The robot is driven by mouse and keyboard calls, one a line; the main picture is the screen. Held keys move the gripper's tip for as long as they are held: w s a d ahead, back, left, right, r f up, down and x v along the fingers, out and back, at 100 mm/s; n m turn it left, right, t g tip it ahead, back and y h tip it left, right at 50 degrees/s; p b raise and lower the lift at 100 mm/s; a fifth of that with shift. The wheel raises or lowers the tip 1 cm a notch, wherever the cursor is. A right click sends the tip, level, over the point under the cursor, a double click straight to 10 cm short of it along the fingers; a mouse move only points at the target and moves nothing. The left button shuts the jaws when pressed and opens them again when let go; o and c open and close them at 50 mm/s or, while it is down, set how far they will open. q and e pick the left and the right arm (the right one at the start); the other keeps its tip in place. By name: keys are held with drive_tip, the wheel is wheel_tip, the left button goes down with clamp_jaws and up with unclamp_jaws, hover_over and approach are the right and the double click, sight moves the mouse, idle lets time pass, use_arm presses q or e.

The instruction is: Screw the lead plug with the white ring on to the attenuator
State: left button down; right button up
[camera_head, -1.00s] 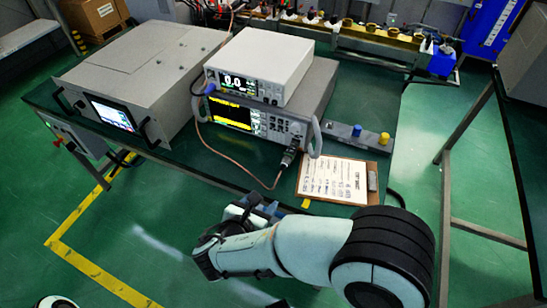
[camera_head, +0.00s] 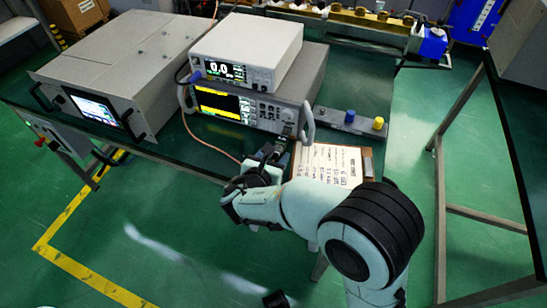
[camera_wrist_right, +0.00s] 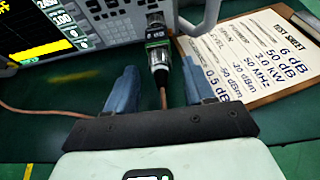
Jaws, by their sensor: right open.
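In the right wrist view, a dark, metallic connector, apparently the attenuator (camera_wrist_right: 156,32), sticks out from the front of the lower instrument. The lead plug (camera_wrist_right: 160,60) is in line just below it, with a pale band near their meeting point; I cannot tell whether it is screwed on. The copper-coloured lead (camera_wrist_right: 163,98) trails from the plug towards me. My right gripper (camera_wrist_right: 159,68) is open, its blue fingers on either side of the plug with gaps visible. In the head view, my right gripper (camera_head: 277,160) is partly hidden by its wrist. My left gripper is not seen.
A test-sheet clipboard (camera_head: 326,165) lies right of the gripper. A handle (camera_head: 308,122) stands out from the lower instrument (camera_head: 255,112), which carries a white meter (camera_head: 245,55). A bar with blue and yellow caps (camera_head: 345,122) is at right. A large grey cabinet (camera_head: 115,70) stands left.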

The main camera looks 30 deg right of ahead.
drive_tip(key=shift+w+d+f, duration=0.1)
drive_tip(key=shift+w+d, duration=0.05)
drive_tip(key=shift+d, duration=0.05)
clamp_jaws()
